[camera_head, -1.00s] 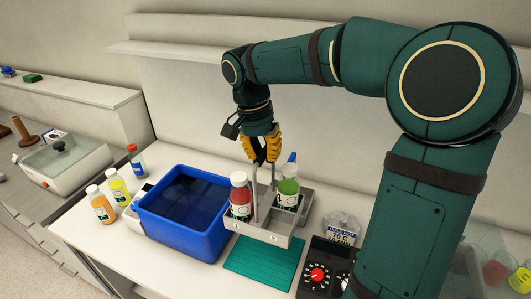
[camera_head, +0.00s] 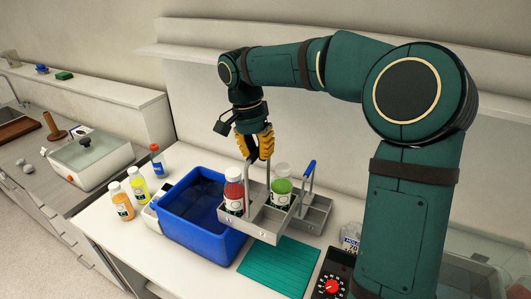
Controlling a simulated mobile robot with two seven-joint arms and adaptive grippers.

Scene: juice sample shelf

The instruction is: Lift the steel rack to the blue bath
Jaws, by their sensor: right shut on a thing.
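My right gripper (camera_head: 257,152), with yellow fingers, is shut on the upright handle of the steel rack (camera_head: 258,222). The rack hangs roughly level above the counter and carries a red bottle (camera_head: 234,194) and a green bottle (camera_head: 281,188) with white caps. The blue bath (camera_head: 205,236) is an open tub with dark liquid, left of the rack. The rack's left end overlaps the bath's right rim in the picture; its exact height above the rim is hard to tell. My left gripper is not in view.
A second rack with a blue handle (camera_head: 309,168) stands behind to the right. A green mat (camera_head: 278,266) lies on the counter in front, beside a black device with a red knob (camera_head: 331,286). Orange (camera_head: 122,203), yellow (camera_head: 138,186) and blue (camera_head: 158,160) bottles stand left of the bath.

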